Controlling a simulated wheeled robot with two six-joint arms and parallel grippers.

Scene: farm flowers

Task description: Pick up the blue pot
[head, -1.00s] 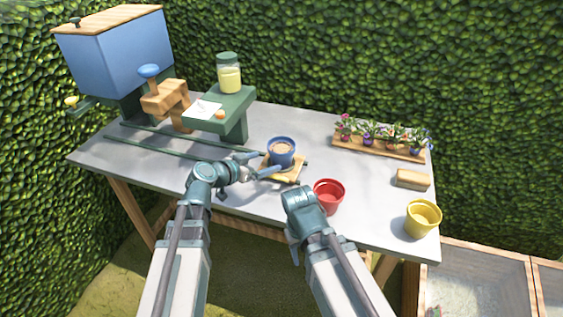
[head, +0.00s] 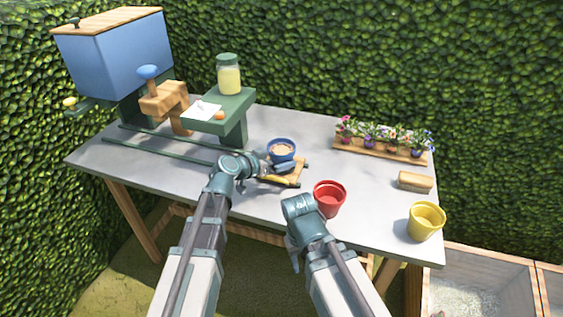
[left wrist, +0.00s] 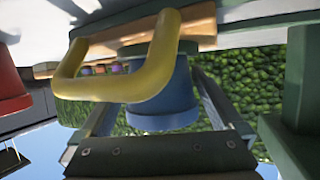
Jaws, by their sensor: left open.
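The blue pot (head: 281,148), filled with brown soil, stands upright on a small wooden tray (head: 297,178) with a yellow handle (head: 277,180) at the front of the table. My left gripper (head: 274,165) is open at the near side of the pot. In the left wrist view, which appears upside down, the blue pot (left wrist: 165,100) shows between the two open fingers, behind the yellow handle (left wrist: 150,85). Whether a finger touches the pot cannot be told. My right arm's wrist is left of the red pot; its fingers are mostly hidden.
The red pot (head: 329,197) and yellow pot (head: 426,221) stand right along the front edge. A wooden block (head: 415,181) and flower rack (head: 378,149) are farther back. A green stand (head: 222,110) with a jar (head: 229,76) and a blue-sided box (head: 115,55) occupy the left.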

